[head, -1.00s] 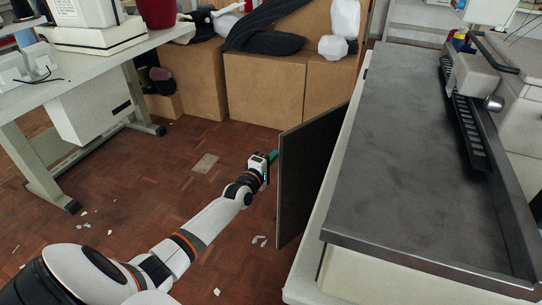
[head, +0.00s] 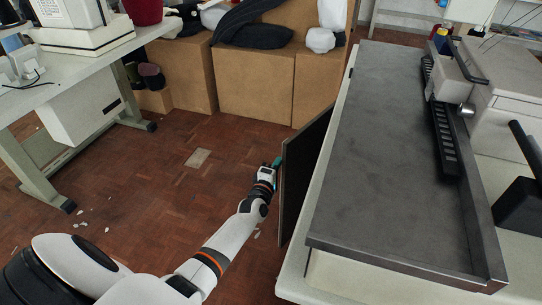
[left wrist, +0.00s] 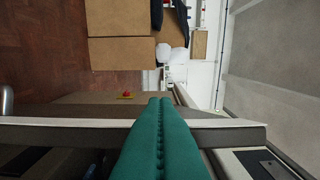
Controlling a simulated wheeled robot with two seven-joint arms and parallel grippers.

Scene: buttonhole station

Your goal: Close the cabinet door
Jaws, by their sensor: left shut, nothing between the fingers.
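The cabinet door (head: 301,170) is a dark upright panel at the left side of the cabinet under the grey-topped bench. It stands partly open, at an angle to the cabinet side. My left gripper (head: 277,162) is at the outer face of the door, near its far upper part. Its teal fingers are shut together with nothing between them, and they fill the lower middle of the left wrist view (left wrist: 160,120). Whether the fingertips touch the door is hard to tell. The cabinet's inside is hidden in the head view. My right gripper is not in view.
The bench top (head: 385,150) carries a metal rail and a machine (head: 510,75) at right. A black object (head: 520,185) stands at the right edge. Brown boxes (head: 253,85) line the back. A white table (head: 70,75) is at left. Brown floor (head: 170,190) is open between.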

